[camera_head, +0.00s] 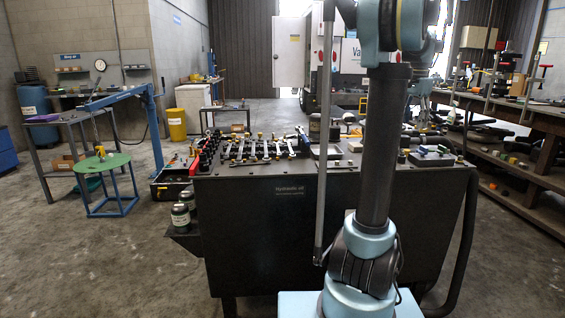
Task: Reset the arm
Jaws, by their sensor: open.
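My arm stands upright at the right of the head view, from its pale blue base joint up to the joint cut off by the top edge. Its dark link covers part of the workbench. My gripper is not visible in this view, so I cannot see its fingers or whether anything is between them.
A dark metal workbench (300,215) with rows of wrenches (262,148) stands close in front. A green round stool (102,162), a blue hoist (152,125) and a yellow bin (177,125) are left. A cluttered wooden bench (520,118) is right. Open floor lies at left.

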